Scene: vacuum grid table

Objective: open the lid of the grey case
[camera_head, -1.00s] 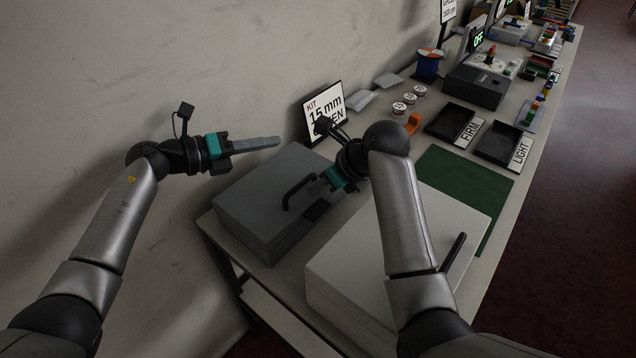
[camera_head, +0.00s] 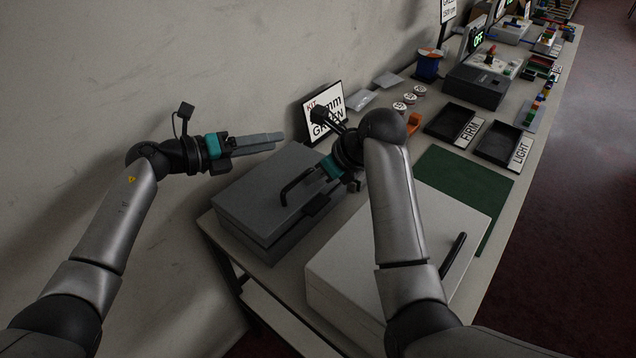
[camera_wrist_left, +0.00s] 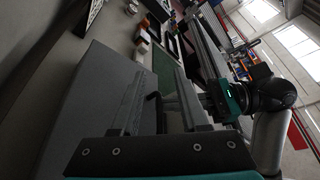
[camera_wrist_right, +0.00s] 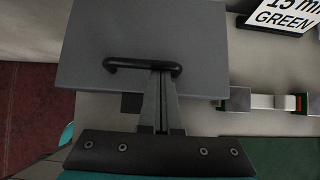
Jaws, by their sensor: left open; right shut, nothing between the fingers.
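The grey case (camera_head: 258,190) stands on the table, with a black handle (camera_head: 290,188) on its lid. The lid's handle side looks slightly raised, with a dark gap below its edge. My right gripper (camera_wrist_right: 162,75) is shut and empty, its fingertips at the right end of the handle in the right wrist view; whether they touch it or reach under it I cannot tell.
A white case (camera_head: 350,265) with a black handle stands close by, partly hidden by my right arm. A kit sign (camera_head: 335,98) stands behind the grey case. A green mat (camera_head: 455,180) and black trays (camera_head: 462,118) lie further along. The wall is close behind my left gripper.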

